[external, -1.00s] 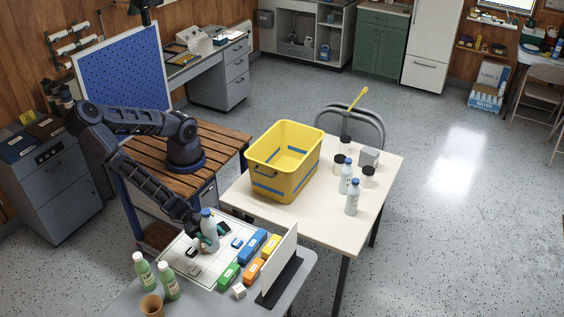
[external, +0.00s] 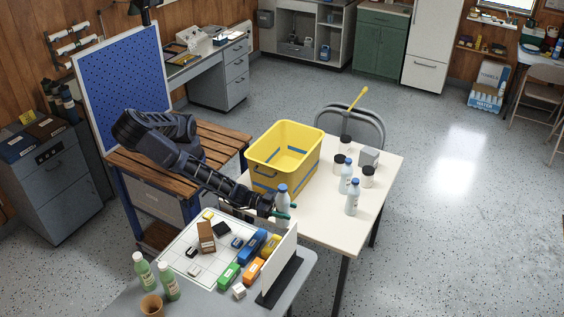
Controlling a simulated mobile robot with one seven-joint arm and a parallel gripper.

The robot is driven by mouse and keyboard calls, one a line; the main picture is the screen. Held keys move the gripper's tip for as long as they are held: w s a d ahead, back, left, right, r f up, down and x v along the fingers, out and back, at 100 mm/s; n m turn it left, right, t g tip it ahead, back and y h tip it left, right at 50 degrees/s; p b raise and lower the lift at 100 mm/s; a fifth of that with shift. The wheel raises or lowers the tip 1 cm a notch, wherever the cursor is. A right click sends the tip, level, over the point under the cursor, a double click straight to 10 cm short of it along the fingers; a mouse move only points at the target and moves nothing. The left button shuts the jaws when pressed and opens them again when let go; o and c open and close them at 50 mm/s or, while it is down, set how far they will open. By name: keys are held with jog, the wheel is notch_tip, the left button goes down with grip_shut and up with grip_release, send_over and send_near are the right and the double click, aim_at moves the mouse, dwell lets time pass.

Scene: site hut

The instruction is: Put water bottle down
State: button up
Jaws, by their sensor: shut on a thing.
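My gripper (external: 287,211) is shut around a water bottle (external: 282,194), a clear bottle with a blue cap. The bottle looks upright, close to the near edge of the cream table (external: 320,222), in front of the yellow bin (external: 275,183). I cannot tell whether its base touches the table, as the gripper and the white upright panel (external: 281,252) hide its lower part.
Dark-lidded jars (external: 368,176) and a grey box (external: 369,157) stand near the far bottles. The grey front table holds a gridded board (external: 178,258), coloured blocks (external: 228,276), a brown box (external: 206,237), green bottles (external: 144,270) and a tan cup (external: 151,306). The cream table's front middle is clear.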

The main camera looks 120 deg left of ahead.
aim_at(286, 203)
jog(key=w+a+n+y, duration=0.1)
jog(key=w+a, duration=0.1)
jog(key=a, duration=0.6)
jog(key=w+a+n+y, duration=0.1)
jog(key=w+a+y, duration=0.1)
jog(key=a, duration=0.7)
jog(key=shift+w+r+g, duration=0.3)
jog(key=shift+w+r, duration=0.05)
jog(key=shift+r, duration=0.1)
jog(key=shift+d, duration=0.2)
